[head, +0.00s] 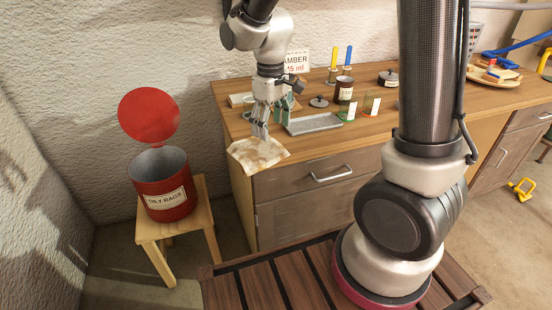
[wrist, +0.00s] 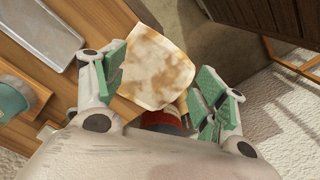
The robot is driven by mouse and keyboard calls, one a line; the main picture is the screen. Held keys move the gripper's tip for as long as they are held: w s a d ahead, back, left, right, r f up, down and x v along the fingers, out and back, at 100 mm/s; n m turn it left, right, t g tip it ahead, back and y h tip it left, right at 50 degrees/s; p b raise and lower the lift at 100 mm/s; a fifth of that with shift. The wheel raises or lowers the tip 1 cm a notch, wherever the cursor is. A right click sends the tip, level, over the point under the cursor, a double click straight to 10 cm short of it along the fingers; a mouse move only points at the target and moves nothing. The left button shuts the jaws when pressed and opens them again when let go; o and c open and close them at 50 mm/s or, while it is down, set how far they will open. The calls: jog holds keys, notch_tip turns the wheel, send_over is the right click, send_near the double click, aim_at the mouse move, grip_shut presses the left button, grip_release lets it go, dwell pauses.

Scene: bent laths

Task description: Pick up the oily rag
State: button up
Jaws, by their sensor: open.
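The oily rag (head: 258,154) is a cream cloth with brown stains. It lies at the front left corner of the wooden workbench, partly over the edge. In the wrist view the rag (wrist: 157,68) is just ahead of and between the green-padded fingers. My gripper (head: 264,126) is above the rag in the head view. In the wrist view my gripper (wrist: 166,88) is open, with nothing held between its fingers. I cannot tell whether the fingertips touch the cloth.
A red can (head: 164,185) labelled OILY RAGS stands on a wooden stool (head: 204,215) at the left, its red lid (head: 149,115) raised. A grey metal tray (head: 313,124) lies right of the rag. Jars and tools stand behind. Floor shows between stool and bench.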

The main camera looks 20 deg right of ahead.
aim_at(272, 159)
notch_tip(272, 159, down, 9)
jog(key=shift+d+f, duration=0.1)
dwell(0.4)
jog(key=shift+c, duration=0.2)
jog(key=shift+s, duration=0.1)
jog(key=c, duration=0.8)
jog(key=shift+s, duration=0.1)
jog(key=c, duration=0.3)
jog(key=shift+c, duration=0.8)
jog(key=shift+s+f, duration=0.1)
jog(key=shift+s, duration=0.05)
grip_shut()
notch_tip(272, 159, up, 12)
jog(key=shift+w, duration=0.3)
